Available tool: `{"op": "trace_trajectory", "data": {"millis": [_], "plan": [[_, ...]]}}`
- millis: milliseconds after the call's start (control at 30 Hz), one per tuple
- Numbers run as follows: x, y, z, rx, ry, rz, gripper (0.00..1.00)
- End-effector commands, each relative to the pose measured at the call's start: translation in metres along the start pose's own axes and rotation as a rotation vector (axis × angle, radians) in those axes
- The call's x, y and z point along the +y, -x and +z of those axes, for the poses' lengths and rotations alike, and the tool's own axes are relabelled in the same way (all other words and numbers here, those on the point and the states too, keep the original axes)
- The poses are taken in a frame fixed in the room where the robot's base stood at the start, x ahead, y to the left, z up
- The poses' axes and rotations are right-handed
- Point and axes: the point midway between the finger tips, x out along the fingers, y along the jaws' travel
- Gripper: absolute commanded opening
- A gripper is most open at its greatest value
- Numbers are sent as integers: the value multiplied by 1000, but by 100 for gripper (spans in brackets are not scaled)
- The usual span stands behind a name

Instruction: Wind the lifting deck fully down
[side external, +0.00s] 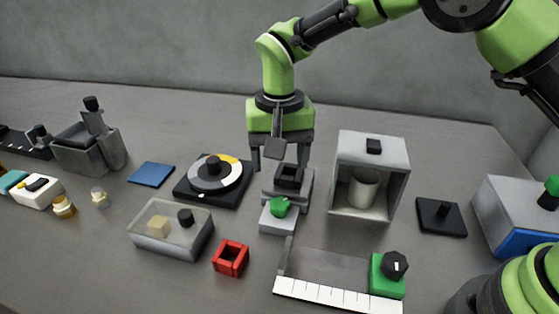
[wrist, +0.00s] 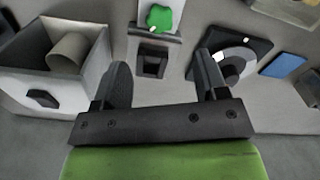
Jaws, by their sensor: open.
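A grey stepped unit with a green lobed knob (side external: 279,207) on its front stands at the middle of the table. I take it for the lifting deck; a black square open-topped holder (side external: 288,176) sits on its upper part. The green knob (wrist: 159,17) and the black holder (wrist: 152,62) also show in the wrist view. My gripper (side external: 281,168) points down at the back of this unit. Its fingers (wrist: 161,65) are apart and empty, with the holder seen between them and the knob beyond. The deck's exact height is hard to tell.
A grey open-fronted box (side external: 340,150) with a pale cup stands close on the right. A dial on a black base (side external: 183,192) is close on the left. A clear-lidded box (side external: 150,240), a red square frame (side external: 231,258) and a white ruler strip (side external: 335,296) lie in front.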

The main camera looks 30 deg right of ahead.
Motion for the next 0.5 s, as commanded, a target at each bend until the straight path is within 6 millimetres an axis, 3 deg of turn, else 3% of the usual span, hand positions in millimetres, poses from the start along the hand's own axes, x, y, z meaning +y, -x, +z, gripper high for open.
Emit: {"op": "trace_trajectory", "data": {"millis": [133,267,500], "plan": [[0,-1,0,-1,-185,1,66],[1,-6,0,-2,-246,3,66],[1,-44,1,-4,-244,5,66]]}}
